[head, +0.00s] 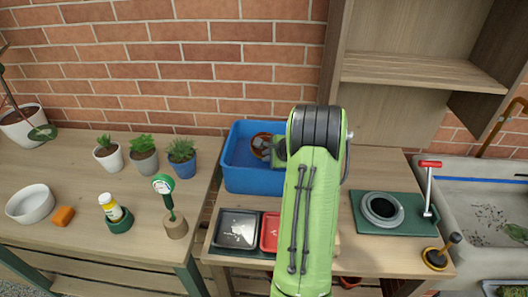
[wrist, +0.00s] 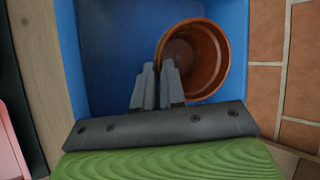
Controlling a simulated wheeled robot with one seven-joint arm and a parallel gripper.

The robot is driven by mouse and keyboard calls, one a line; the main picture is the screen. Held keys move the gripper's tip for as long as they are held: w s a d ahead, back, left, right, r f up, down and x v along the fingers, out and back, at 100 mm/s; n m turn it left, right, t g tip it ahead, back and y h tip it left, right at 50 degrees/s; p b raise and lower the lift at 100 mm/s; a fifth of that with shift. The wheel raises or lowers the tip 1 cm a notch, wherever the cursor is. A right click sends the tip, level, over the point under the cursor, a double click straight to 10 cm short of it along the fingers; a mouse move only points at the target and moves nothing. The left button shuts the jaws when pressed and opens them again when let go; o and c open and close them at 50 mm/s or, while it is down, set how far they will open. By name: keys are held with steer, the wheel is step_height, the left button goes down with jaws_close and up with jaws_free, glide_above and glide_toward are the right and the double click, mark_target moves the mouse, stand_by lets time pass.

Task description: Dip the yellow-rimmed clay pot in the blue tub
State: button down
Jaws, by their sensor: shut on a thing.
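A brown clay pot (wrist: 212,78) is inside the blue tub (wrist: 95,50), its open mouth toward the wrist camera. In the head view the pot (head: 257,141) shows as a tilted orange-brown ring within the walls of the tub (head: 250,181). I cannot make out a clear yellow band on its rim. My gripper (wrist: 158,70) is shut on the near-left side of the pot's wall. In the head view my arm hides most of the fingers and the tub's right part. I cannot tell whether the pot touches the tub's floor or whether there is liquid.
A grey tray (head: 237,215) and a red tray (head: 269,236) lie in front of the tub. A brick wall (head: 220,60) stands close behind. A green mat (head: 390,229) with a round dark vessel lies right of my arm. Potted plants stand on the left table.

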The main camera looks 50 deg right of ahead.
steer(key=shift+s+a+f, duration=0.15)
steer(key=shift+s+f, duration=0.05)
steer(key=shift+f, duration=0.2)
step_height(320, 180, up, 15)
steer(key=p, duration=1.2)
steer(key=shift+w, duration=0.15)
stand_by(0.9)
